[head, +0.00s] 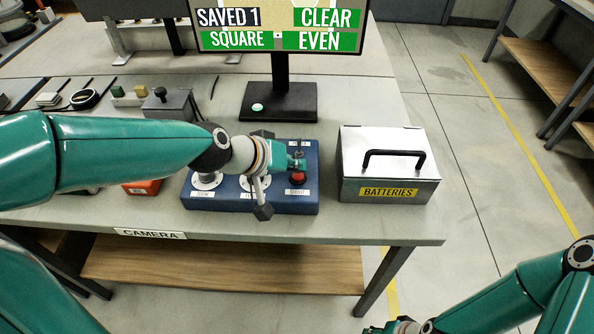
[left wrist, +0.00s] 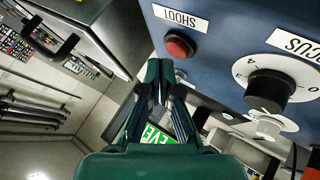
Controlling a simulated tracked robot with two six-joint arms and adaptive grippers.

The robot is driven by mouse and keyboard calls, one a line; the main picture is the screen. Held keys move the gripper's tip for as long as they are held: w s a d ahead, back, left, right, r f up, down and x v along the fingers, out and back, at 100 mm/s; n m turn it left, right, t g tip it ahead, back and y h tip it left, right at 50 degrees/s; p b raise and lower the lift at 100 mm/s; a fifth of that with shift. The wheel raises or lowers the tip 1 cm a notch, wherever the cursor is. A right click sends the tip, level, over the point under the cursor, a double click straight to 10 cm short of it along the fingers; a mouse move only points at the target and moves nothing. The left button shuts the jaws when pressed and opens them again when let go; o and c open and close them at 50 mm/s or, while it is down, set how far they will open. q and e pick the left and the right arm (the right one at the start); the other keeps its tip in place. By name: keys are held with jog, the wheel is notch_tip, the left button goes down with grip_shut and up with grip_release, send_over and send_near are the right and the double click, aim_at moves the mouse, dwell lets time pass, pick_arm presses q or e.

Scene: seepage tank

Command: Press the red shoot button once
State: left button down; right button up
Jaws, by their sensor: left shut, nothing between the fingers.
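The red shoot button (head: 298,177) sits at the right end of the blue control box (head: 292,207), above a white label. In the left wrist view the red button (left wrist: 179,46) shows whole, next to the label SHOOT. My left gripper (head: 299,163) is over the box's right end, just behind the button in the head view. In the wrist view its closed fingertips (left wrist: 160,68) are empty and appear just short of the button; the exact gap is unclear. My right gripper (head: 377,328) is cut off at the bottom edge.
A screen (head: 277,25) reads SAVED 1, CLEAR, SQUARE, EVEN. A metal batteries case (head: 388,175) with a black handle stands right of the box. A focus knob (left wrist: 268,90) is beside the button. My left arm covers part of the table.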

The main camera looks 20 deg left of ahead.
aim_at(295, 177)
pick_arm(q)
jog(key=shift+r, duration=0.25)
notch_tip(295, 177, up, 6)
jog(key=p, duration=0.5)
jog(key=shift+f, duration=0.1)
dwell(0.9)
